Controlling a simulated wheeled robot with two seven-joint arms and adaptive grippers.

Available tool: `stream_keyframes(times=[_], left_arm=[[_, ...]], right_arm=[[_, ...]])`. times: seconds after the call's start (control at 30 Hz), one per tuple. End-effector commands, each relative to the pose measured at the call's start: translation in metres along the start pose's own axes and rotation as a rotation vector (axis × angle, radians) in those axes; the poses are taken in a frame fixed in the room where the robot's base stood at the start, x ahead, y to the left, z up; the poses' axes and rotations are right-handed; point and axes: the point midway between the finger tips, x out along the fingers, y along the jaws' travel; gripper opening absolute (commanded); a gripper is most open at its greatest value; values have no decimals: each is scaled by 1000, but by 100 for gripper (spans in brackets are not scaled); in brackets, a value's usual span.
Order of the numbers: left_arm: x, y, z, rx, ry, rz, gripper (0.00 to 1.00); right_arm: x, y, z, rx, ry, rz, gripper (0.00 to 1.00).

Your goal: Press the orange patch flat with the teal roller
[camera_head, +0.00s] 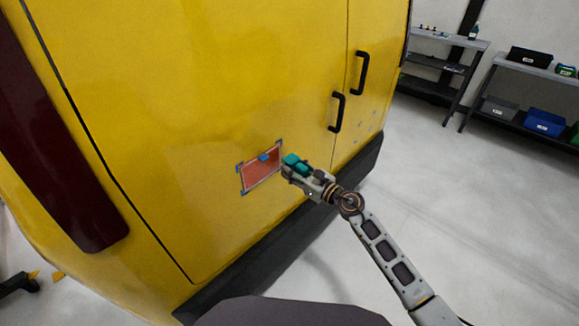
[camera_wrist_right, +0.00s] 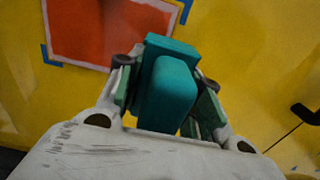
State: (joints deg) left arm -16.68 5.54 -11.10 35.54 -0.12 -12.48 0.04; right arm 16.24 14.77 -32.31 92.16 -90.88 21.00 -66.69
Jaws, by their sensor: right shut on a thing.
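The orange patch (camera_head: 261,171) is on the yellow vehicle's side, with blue corner marks and a small blue piece at its top edge. It also shows in the right wrist view (camera_wrist_right: 90,30), partly cut off by the frame. My right gripper (camera_head: 299,169) is shut on the teal roller (camera_head: 293,161). The teal roller (camera_wrist_right: 168,85) sits between the fingers in the right wrist view, its far end near the patch's lower right edge. I cannot tell whether it touches the panel. My left gripper is not in view.
The yellow vehicle (camera_head: 190,90) has two black door handles (camera_head: 338,111) right of the patch and a dark lower sill (camera_head: 270,240) below. Shelves (camera_head: 530,75) with bins stand at the back right. The grey floor (camera_head: 470,200) on the right is clear.

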Motion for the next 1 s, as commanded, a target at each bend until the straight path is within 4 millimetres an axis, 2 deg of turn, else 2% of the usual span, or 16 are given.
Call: stream_keyframes(times=[0.6,1.0], left_arm=[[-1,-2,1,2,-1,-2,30],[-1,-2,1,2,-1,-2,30]], right_arm=[[-36,0,0,-1,0,0,17],[-38,0,0,0,-1,0,17]])
